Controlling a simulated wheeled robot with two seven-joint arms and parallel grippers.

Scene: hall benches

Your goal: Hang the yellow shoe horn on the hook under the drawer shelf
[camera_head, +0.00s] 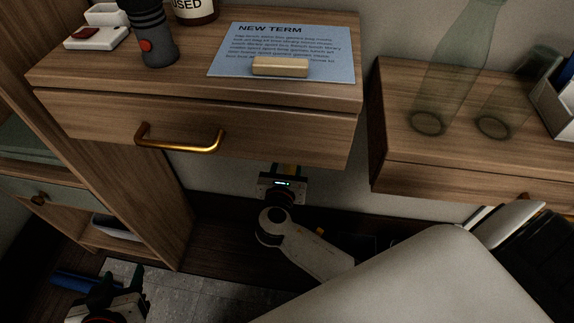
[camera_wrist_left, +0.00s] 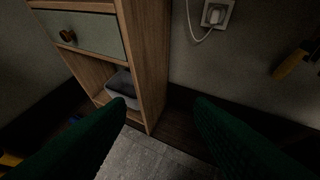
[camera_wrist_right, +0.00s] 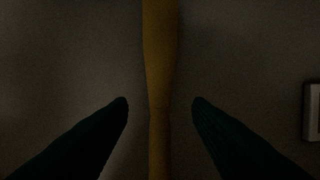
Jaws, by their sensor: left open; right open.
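The yellow shoe horn (camera_wrist_right: 160,60) stands upright in the right wrist view, running down from the top edge between my fingers. My right gripper (camera_wrist_right: 160,104) is open, one finger on each side of it, with gaps visible. A yellow piece (camera_wrist_left: 290,64) at the right of the left wrist view looks like the shoe horn. The hook is not visible. My left gripper (camera_wrist_left: 160,104) is open and empty, low at the left in the head view.
Another shelf at right holds glass vessels (camera_head: 445,80). A wooden cabinet (camera_wrist_left: 148,60) stands ahead of my left gripper. A brass handle (camera_head: 180,140) protrudes from the drawer.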

